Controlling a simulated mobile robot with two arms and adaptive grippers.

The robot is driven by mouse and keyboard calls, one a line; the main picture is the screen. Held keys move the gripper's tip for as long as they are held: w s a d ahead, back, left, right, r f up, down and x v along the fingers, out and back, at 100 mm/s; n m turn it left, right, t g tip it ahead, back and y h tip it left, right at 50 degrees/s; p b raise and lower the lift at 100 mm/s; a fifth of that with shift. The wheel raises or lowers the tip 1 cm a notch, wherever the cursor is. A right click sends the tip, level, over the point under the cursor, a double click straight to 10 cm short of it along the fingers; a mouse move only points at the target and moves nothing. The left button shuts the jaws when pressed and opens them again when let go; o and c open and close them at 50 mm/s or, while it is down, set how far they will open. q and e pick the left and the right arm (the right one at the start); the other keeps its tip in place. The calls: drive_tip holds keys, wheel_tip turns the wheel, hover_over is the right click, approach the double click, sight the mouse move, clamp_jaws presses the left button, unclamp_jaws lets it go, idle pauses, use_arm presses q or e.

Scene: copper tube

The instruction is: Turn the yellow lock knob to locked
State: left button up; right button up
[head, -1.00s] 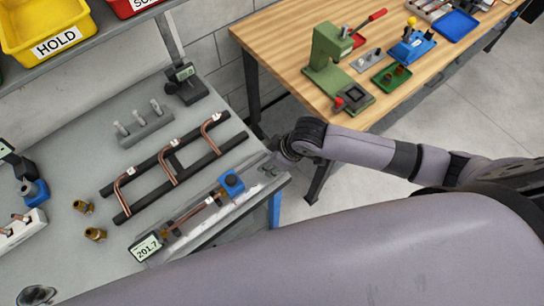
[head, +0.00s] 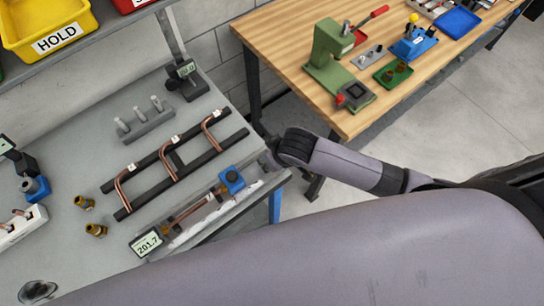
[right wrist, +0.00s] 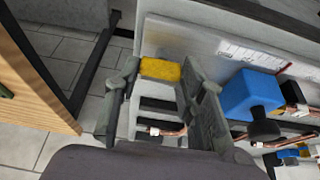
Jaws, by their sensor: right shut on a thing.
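The yellow lock knob (right wrist: 161,69) shows in the right wrist view as a short yellow bar near the end of a pale plate. My right gripper (right wrist: 160,77) has a finger on each side of it and is shut on it. In the head view my right gripper (head: 271,157) is small and partly hidden by its own wrist, at the right end of the grey bench. The knob is hidden there. A measuring fixture with a blue block (head: 231,180), a copper tube (head: 192,211) and a display reading 201.7 (head: 147,243) lies beside it. My left gripper is not in view.
A black rack (head: 172,165) with bent copper tubes and a grey peg block (head: 145,125) stand behind the fixture. Brass fittings (head: 96,230) lie to the left. A wooden bench (head: 290,50) with a green press (head: 331,60) stands across a gap.

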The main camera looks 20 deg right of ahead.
drive_tip(key=o, duration=1.1)
drive_tip(key=shift+o, duration=0.2)
drive_tip(key=shift+r, duration=0.1)
drive_tip(key=v, duration=1.1)
drive_tip(key=shift+s+r, duration=0.2)
drive_tip(key=shift+r, duration=0.15)
drive_tip(key=shift+d, duration=0.1)
